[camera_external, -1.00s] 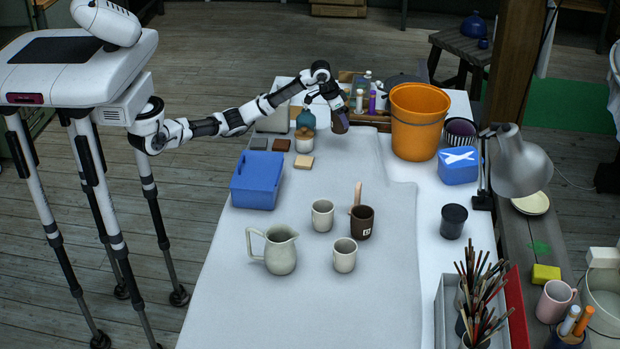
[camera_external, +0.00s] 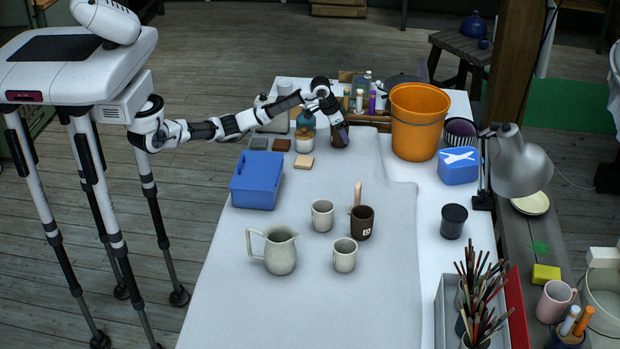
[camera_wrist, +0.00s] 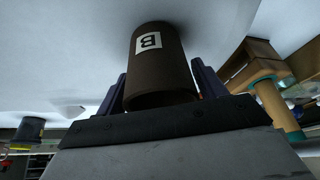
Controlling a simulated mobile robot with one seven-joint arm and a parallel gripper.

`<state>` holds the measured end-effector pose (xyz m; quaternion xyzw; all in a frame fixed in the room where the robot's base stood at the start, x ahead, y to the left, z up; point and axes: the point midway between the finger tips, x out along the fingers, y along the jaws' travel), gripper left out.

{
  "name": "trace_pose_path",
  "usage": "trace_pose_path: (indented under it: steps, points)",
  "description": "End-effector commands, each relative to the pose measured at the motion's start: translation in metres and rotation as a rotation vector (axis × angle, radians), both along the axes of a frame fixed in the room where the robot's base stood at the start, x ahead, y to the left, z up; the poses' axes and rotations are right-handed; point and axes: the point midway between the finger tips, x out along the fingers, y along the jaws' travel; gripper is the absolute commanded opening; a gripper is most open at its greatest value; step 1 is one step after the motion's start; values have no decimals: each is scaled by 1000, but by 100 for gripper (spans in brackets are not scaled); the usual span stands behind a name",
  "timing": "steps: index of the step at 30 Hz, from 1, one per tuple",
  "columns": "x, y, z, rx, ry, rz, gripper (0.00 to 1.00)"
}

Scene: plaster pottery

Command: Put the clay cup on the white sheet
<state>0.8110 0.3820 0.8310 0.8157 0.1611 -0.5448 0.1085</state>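A dark brown cup (camera_wrist: 160,72) with a white label lettered B is between the fingers of my gripper (camera_wrist: 160,92) in the wrist view. The fingers are closed against its sides. In the external view my gripper (camera_external: 339,127) points down with the brown cup (camera_external: 340,141) at its tip, at the far end of the table. The white sheet (camera_external: 330,305) is spread over much of the table, and the cup is over or on its far part. I cannot tell whether the cup's base touches it.
An orange bucket (camera_external: 417,125) stands right of the cup, and a jar (camera_external: 304,142) stands to its left. A wooden rack with bottles (camera_external: 372,102) is behind. Nearer stand a blue box (camera_external: 257,181), pale cups (camera_external: 322,215), another brown cup (camera_external: 361,224) and a jug (camera_external: 280,252). Clear sheet lies between.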

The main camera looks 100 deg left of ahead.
Motion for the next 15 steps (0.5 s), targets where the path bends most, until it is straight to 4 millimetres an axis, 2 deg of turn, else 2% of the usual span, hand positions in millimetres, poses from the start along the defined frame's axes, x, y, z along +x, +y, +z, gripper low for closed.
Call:
trace_pose_path:
  steps: [2,11,15]
  points:
    - [0,0,0,0,0,0,80]
    - [0,0,2,1,0,0,80]
    - [-3,-2,13,1,-3,-1,80]
